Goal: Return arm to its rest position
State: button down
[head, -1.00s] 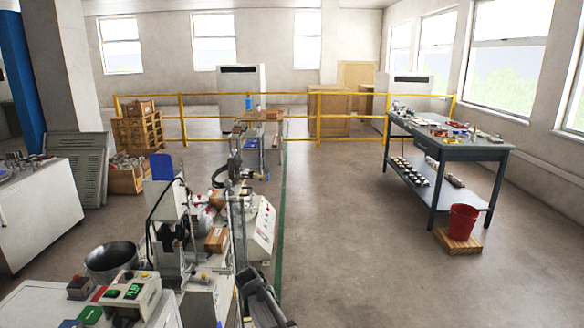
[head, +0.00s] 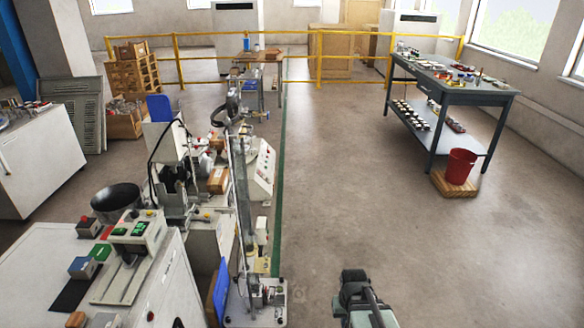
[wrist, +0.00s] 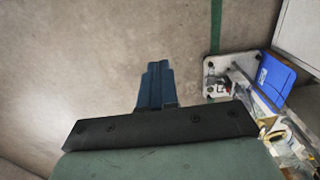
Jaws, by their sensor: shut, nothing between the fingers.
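My gripper (wrist: 155,75) shows in the wrist view with its blue fingers together and nothing between them. It points at bare concrete floor. In the head view my arm (head: 362,300) is at the bottom, right of the machine bench and over open floor; the fingers cannot be made out there.
A tall testing stand (head: 245,200) with a base plate (head: 258,300) stands left of my arm; the plate also shows in the wrist view (wrist: 219,66). A blue panel (wrist: 275,78) is beside it. A workbench (head: 455,85) and red bucket (head: 460,166) stand at right. Floor between is clear.

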jog(key=s+f+g, duration=0.3)
jog(key=s+f, duration=0.6)
jog(key=s, duration=0.5)
jog(key=s+f+g, duration=0.3)
jog(key=s+f, duration=0.7)
jog(key=s, duration=0.4)
jog(key=shift+s+g, duration=0.3)
dwell(1.2)
